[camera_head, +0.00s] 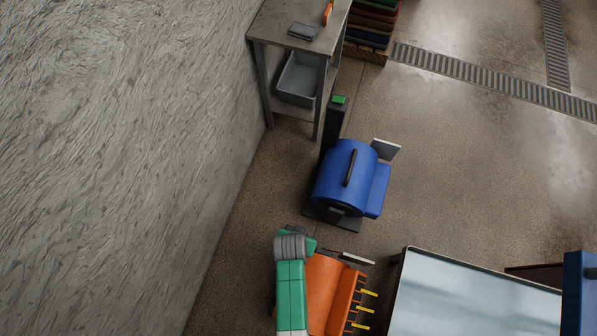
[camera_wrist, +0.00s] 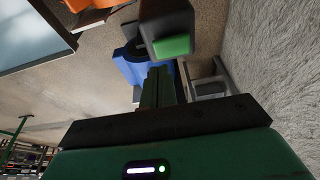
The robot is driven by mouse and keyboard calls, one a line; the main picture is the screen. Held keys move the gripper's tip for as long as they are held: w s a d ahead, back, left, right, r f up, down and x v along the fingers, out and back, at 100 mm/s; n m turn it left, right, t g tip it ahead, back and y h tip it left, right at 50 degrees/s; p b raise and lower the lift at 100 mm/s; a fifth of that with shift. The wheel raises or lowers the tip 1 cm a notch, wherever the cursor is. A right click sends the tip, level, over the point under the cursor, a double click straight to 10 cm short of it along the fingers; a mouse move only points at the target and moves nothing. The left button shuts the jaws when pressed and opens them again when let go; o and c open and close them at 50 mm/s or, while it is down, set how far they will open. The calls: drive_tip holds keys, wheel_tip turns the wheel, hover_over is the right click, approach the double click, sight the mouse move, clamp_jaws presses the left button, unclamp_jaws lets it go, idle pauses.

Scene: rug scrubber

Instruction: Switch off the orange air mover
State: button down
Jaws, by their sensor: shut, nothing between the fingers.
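The orange air mover (camera_head: 322,290) stands at the bottom of the head view, partly covered by my green arm. Yellow strips stick out on its right side. Part of an orange thing shows at the top left of the wrist view (camera_wrist: 85,4). A dark box with a green switch face (camera_wrist: 172,46) stands close in front of my gripper (camera_wrist: 160,72) in the wrist view. My fingers are shut and empty, pointing towards the box; I cannot tell whether they touch it. My arm hides my fingertips in the head view.
A blue air mover (camera_head: 345,178) stands beyond the orange one, with a dark post topped by a green switch (camera_head: 339,99). A workbench (camera_head: 271,25) holding a grey bin (camera_head: 298,80) stands by the rough wall. A pale-topped table (camera_head: 470,300) is at the lower right.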

drive_tip(key=shift+f, duration=1.45)
drive_tip(key=shift+s+d+f+b, duration=0.1)
drive_tip(key=shift+s+f+b, duration=0.05)
drive_tip(key=shift+f+b, duration=0.25)
drive_tip(key=shift+r, duration=0.15)
drive_tip(key=shift+w+a+r, duration=0.25)
drive_tip(key=shift+a+r, duration=0.05)
drive_tip(key=shift+a, duration=0.4)
